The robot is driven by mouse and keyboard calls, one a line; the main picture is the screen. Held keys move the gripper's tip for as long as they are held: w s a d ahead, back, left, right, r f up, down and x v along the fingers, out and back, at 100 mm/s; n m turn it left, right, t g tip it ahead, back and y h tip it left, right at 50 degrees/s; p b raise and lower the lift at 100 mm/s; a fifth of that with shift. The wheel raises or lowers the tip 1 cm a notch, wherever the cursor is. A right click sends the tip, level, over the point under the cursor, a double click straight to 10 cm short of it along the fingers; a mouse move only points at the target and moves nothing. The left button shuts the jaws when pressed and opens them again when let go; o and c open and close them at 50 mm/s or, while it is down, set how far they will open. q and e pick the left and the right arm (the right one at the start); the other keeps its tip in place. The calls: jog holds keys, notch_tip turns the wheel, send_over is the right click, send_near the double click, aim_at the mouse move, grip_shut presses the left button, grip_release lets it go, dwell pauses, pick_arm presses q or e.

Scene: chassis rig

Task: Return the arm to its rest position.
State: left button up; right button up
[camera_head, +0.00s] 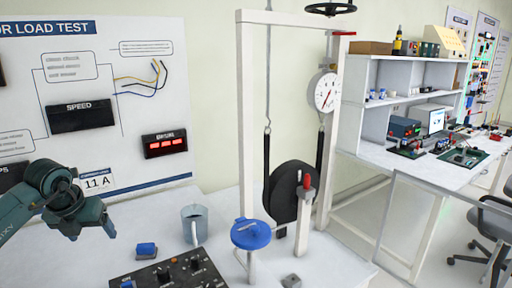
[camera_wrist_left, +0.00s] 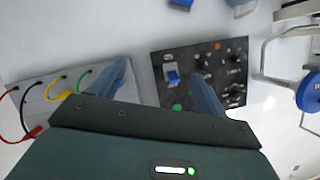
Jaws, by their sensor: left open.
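My left arm comes in from the left edge in the head view. Its dark green gripper (camera_head: 92,230) hangs in the air over the left part of the bench, with its fingers pointing down. The control box (camera_wrist_left: 190,62) shows beyond the fingers, with a blue switch and several knobs. My right gripper is in neither view.
A panel with coloured leads (camera_wrist_left: 62,95) lies at the left in the wrist view. A blue block (camera_head: 146,249) sits behind the control box. A white frame with a dial gauge (camera_head: 326,92), a black wheel (camera_head: 290,190) and a blue disc (camera_head: 251,234) stands to the right.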

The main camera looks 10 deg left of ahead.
pick_arm(q)
jog(key=s+d+f+m+h, duration=0.1)
jog(key=d+f+h, duration=0.3)
jog(key=d, duration=0.6)
jog(key=d+f+m+h, duration=0.1)
jog(key=d+f+h, duration=0.35)
jog(key=d, duration=0.55)
jog(key=s+d+r+n+t+h+p, duration=0.1)
jog(key=s+d+n+t+h, duration=0.1)
jog(key=s+d+n+h, duration=0.3)
jog(key=d+r+n+t+h, duration=0.1)
jog(key=d+r+t+h, duration=0.15)
jog(key=d, duration=0.55)
jog(key=s+a+f+n+t+y, duration=0.1)
jog(key=s+f+n+y, duration=0.4)
jog(key=n, duration=0.7)
jog(key=s+a+f+n+t+y+p, duration=0.1)
jog(key=s+f+n+y, duration=0.5)
jog(key=s+f+n, duration=0.3)
notch_tip(320, 180, down, 4)
jog(key=n, duration=0.4)
jog(key=shift+f+n+y, duration=0.15)
jog(key=shift+n+y, duration=0.15)
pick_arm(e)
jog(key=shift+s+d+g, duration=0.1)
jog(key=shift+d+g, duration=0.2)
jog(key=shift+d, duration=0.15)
